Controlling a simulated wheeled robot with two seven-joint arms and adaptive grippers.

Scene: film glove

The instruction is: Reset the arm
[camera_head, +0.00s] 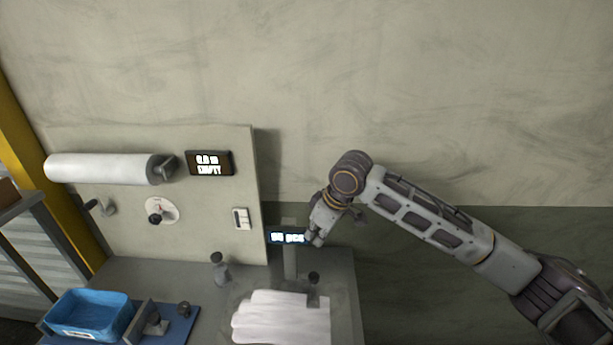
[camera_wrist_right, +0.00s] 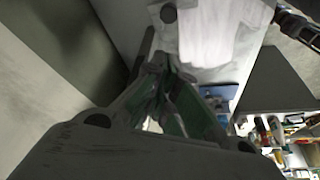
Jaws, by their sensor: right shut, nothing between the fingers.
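My right arm reaches in from the right in the head view. Its gripper (camera_head: 316,236) is beside the small counter display (camera_head: 286,237), which reads "pcs" with digits partly hard to read. In the right wrist view the gripper's fingers (camera_wrist_right: 165,88) are together with nothing between them. A white glove-shaped stack (camera_head: 280,318) lies on the grey table (camera_head: 232,275) below the gripper; white material (camera_wrist_right: 215,35) also shows in the wrist view. I cannot tell whether the gripper touches the display. My left gripper is not in view.
An upright panel (camera_head: 215,225) carries a white film roll (camera_head: 100,168), a display (camera_head: 209,163) reading "EMPTY", a dial (camera_head: 162,210) and a switch (camera_head: 241,218). A blue bin (camera_head: 90,314) stands at the front left. The wall right of the table is bare.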

